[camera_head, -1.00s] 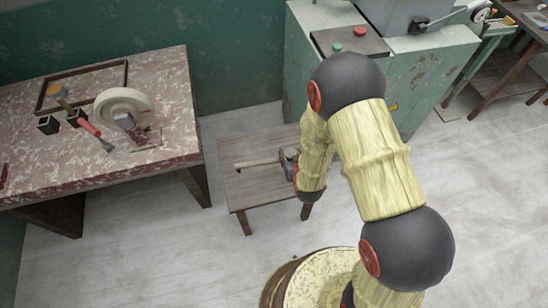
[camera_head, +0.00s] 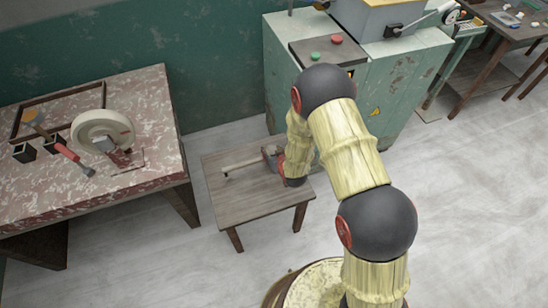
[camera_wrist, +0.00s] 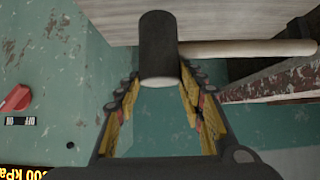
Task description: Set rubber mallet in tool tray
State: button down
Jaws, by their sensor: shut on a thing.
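The rubber mallet has a dark cylindrical head (camera_wrist: 159,48) and a pale wooden handle (camera_wrist: 245,48), both seen in the wrist view. My gripper (camera_wrist: 160,88) is shut on the mallet head, with a finger on each side of it. In the head view, the mallet handle (camera_head: 245,165) shows over the small wooden table, pointing left from my gripper (camera_head: 272,160). My arm partly hides the gripper there. A dark rectangular frame (camera_head: 102,96) lies on the speckled red table at left; it may be the tool tray, but I cannot tell for sure.
The speckled red table (camera_head: 60,195) also holds a pale wheel (camera_head: 88,125), a red-handled tool (camera_head: 66,152) and small dark cups (camera_head: 24,152). A green machine cabinet (camera_head: 400,105) stands behind the small wooden table (camera_head: 250,205). Open floor separates the two tables.

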jog(key=shift+w+d+f, duration=0.35)
jog(key=shift+w+f, duration=0.35)
jog(key=shift+w+d+f+b, duration=0.1)
jog(key=shift+f+b, duration=0.4)
jog(key=shift+f, duration=0.45)
jog(key=shift+w+d+f+b, duration=0.1)
jog(key=shift+f+b, duration=0.4)
jog(key=shift+f, duration=0.4)
jog(key=shift+f, duration=0.15)
jog(key=c, duration=1.1)
grip_release()
jog(key=shift+c, duration=0.2)
